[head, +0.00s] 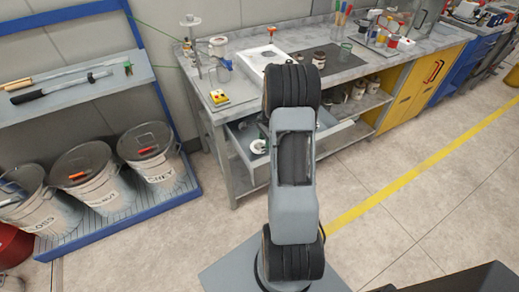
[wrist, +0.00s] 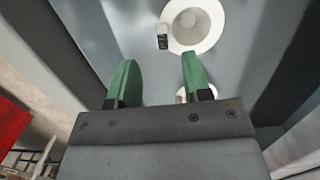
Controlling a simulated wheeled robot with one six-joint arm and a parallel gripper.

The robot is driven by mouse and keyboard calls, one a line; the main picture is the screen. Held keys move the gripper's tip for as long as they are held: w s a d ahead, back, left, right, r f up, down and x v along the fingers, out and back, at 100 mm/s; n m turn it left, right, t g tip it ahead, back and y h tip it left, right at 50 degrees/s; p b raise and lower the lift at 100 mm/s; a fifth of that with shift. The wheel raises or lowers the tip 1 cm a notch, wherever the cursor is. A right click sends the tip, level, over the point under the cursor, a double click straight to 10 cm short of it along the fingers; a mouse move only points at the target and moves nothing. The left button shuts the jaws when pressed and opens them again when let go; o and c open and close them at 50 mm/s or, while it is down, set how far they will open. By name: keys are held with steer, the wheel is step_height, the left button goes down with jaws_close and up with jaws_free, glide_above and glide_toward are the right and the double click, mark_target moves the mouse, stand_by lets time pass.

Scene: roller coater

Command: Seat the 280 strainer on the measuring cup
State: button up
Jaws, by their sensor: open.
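My gripper (wrist: 159,62) has two green fingers, spread apart with nothing between them. It is over the open drawer (head: 240,153) of the bench. In the wrist view a white funnel-shaped strainer (wrist: 208,22) with a small dark tag lies in the drawer, beyond the fingertips and apart from them. A second white round piece (wrist: 183,97) is partly hidden behind the right finger. I cannot read which one is the 280. A clear greenish cup (head: 344,55) on the bench may be the measuring cup; I cannot be sure. My arm hides part of the drawer in the head view.
Cans (head: 358,90) stand on the lower shelf. Lidded buckets (head: 148,150) stand at left. The floor in front is clear.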

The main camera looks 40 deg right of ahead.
steer(key=shift+w+a+f+p, duration=0.1)
steer(key=shift+a+f+p, duration=0.05)
steer(key=shift+f, duration=0.7)
steer(key=shift+w+a+f+p, duration=0.1)
steer(key=shift+a+f, duration=0.05)
steer(key=shift+f, duration=0.7)
steer(key=shift+w+a+f+p, duration=0.1)
steer(key=shift+a+f+p, duration=0.05)
steer(key=shift+f, duration=0.7)
jaws_close()
